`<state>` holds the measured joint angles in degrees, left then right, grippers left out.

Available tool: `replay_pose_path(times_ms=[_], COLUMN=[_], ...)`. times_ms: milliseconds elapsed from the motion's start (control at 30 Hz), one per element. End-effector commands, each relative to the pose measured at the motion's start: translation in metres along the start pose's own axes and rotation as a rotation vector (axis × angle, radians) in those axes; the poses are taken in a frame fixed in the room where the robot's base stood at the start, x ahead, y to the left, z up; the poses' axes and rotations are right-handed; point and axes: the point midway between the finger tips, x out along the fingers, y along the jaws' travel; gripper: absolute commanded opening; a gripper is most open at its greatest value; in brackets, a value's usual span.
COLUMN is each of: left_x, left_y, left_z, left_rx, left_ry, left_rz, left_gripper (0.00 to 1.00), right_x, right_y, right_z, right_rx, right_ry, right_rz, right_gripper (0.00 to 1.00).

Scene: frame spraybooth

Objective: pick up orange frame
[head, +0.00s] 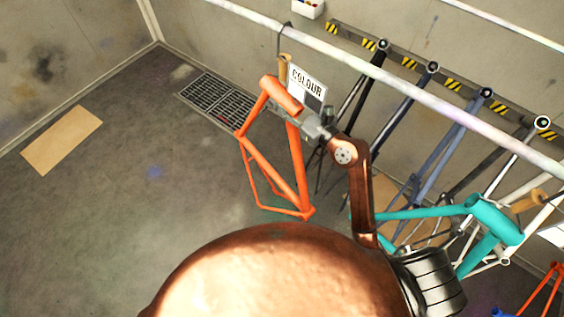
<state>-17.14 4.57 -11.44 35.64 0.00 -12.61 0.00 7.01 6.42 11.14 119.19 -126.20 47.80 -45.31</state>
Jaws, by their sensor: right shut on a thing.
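The orange frame (298,167) is in the middle of the head view, its thick top tube end up and its thin stays down. My right gripper (304,124) reaches in from the right and is shut on the frame near its upper end, by the thick tube. The fingertips are partly hidden against the tube. A dark hook with a tan piece (284,66) hangs from the rail just above the frame; I cannot tell whether the frame still touches it. My left gripper is not in view.
A white rail (397,77) runs across above. A COLOUR sign (307,80) is behind the orange frame. A teal frame (490,222) hangs close at right, with several dark and white frames behind it. A floor grate (217,101) and cardboard sheet (62,140) lie left; the floor there is clear.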

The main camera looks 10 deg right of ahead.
Motion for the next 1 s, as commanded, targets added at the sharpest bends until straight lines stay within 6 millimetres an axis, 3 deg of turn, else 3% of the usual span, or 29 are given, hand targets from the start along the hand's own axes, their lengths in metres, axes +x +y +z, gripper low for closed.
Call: replay_pose_path(times_ms=[433, 1000], left_x=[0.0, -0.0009], left_y=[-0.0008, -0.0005], left_z=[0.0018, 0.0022], left_rx=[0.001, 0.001], left_ry=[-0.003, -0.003], left_rz=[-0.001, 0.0], left_gripper=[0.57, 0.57], right_x=[-0.0003, -0.0005], right_y=[-0.0019, -0.0022], right_z=[-0.0013, 0.0054], right_rx=[0.001, -0.001], right_ry=[0.002, -0.01], right_rz=[-0.004, -0.006], right_gripper=[0.0, 0.0])
